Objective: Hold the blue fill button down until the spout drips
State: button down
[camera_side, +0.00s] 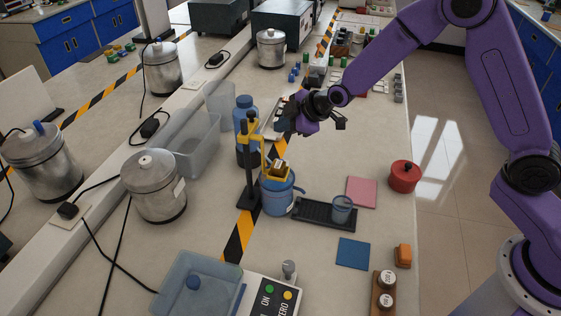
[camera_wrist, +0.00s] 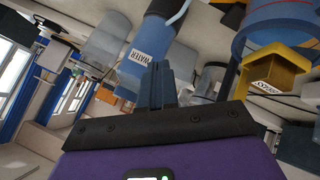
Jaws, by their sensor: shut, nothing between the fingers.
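My gripper (camera_side: 284,122) hangs above the bench behind the blue container, with nothing held. In the wrist view its two dark fingers (camera_wrist: 163,84) are together. A blue bottle (camera_side: 246,104), labelled WATER in the wrist view (camera_wrist: 150,38), stands left of my gripper, behind a black and yellow stand (camera_side: 249,180). A blue container (camera_side: 276,197) stands right beside that stand, with a labelled yellow housing (camera_side: 275,174) at its top. The housing also shows in the wrist view (camera_wrist: 275,69). I cannot make out the fill button or a drip. A clear cup (camera_side: 343,209) sits on a black tray (camera_side: 311,212).
A pink pad (camera_side: 361,192), a blue pad (camera_side: 353,253) and a red round pot (camera_side: 404,176) lie to the right. A clear bin (camera_side: 187,146) and a metal pot (camera_side: 153,188) stand left.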

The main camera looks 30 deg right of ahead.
jog(key=shift+f, duration=0.15)
jog(key=shift+f, duration=4.25)
jog(key=shift+f, duration=0.1)
jog(key=shift+f, duration=0.35)
jog(key=shift+f, duration=0.45)
dwell(0.5)
